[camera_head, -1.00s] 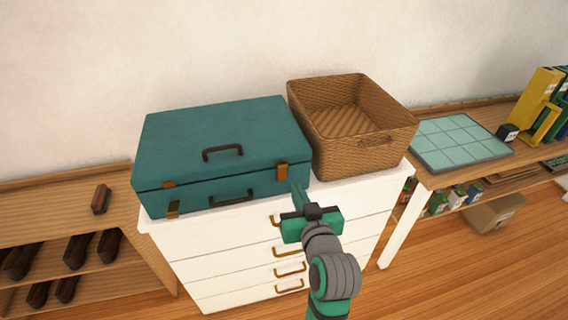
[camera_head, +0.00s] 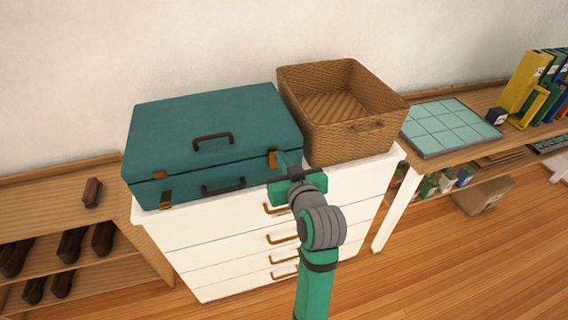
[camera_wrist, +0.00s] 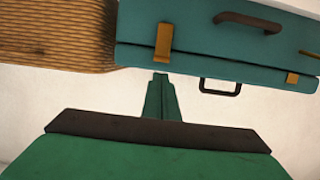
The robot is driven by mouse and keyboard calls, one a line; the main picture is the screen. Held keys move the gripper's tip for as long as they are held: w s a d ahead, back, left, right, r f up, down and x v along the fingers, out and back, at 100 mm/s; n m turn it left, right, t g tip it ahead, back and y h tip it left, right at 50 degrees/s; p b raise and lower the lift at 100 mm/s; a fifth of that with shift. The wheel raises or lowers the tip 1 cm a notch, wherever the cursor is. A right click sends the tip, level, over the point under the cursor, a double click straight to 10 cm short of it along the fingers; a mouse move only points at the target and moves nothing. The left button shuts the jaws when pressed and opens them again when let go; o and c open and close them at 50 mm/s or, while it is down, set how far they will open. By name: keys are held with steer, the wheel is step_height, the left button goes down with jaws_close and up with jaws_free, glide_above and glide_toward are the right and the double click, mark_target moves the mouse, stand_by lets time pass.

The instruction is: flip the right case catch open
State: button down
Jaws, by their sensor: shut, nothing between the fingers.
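The teal case (camera_head: 225,125) lies shut on the white drawer unit. Its right catch (camera_head: 272,159), a brass plate, stands upright across the lid seam near the right front corner. In the wrist view, which is turned over, that catch (camera_wrist: 163,40) shows whole. The left catch (camera_head: 166,198) hangs down below its lid fitting. My gripper (camera_head: 282,158) is shut and empty, its fingertips just right of the right catch and partly covering it. In the wrist view the gripper tips (camera_wrist: 160,77) appear just beyond the catch's end, at the case edge; contact cannot be told.
A wicker basket (camera_head: 352,125) stands close to the case's right side. Two dark handles, one on the lid (camera_head: 213,137) and one on the front (camera_head: 223,187), lie left of the right catch. The drawer unit (camera_head: 200,240) has brass pulls below. Open floor lies to the right.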

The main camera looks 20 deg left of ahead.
mark_target(273, 145)
steer(key=x, duration=0.5)
steer(key=shift+w+a+f, duration=0.1)
steer(key=shift+w+a, duration=0.15)
steer(key=shift+d, duration=0.15)
